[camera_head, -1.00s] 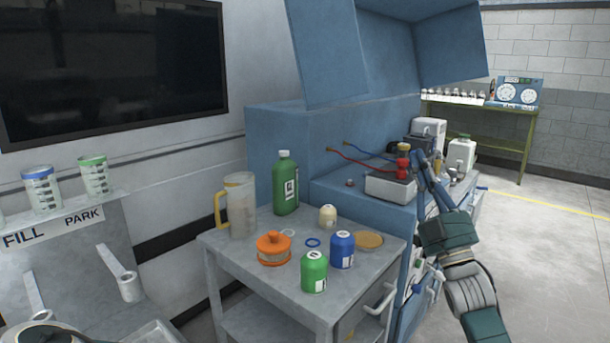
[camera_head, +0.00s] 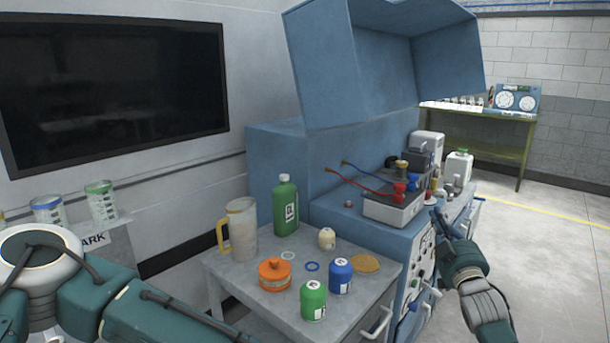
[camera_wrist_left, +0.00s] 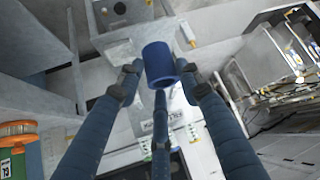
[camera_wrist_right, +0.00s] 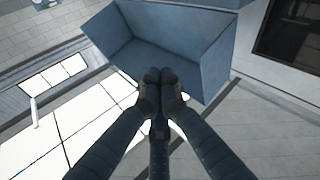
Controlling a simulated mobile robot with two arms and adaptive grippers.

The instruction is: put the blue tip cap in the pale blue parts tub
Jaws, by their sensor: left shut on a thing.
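The blue tip cap (camera_wrist_left: 158,62) is a dark blue hollow cylinder in the left wrist view. My left gripper (camera_wrist_left: 160,76) is shut on it, with its fingers on both sides, and holds it in the air. In the head view my left arm crosses the lower left, but its gripper is out of frame. My right gripper (camera_head: 438,216) is in front of the blue bench at right. Its fingers are together and empty in the right wrist view (camera_wrist_right: 163,76). I cannot make out a pale blue parts tub for certain in any view.
A grey cart (camera_head: 225,272) holds a green bottle (camera_head: 286,205), a clear jug (camera_head: 240,228), an orange tin (camera_head: 275,274), and blue (camera_head: 340,276) and green (camera_head: 313,300) small bottles. A grey box with cables (camera_head: 392,210) is on the bench. Floor at right is clear.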

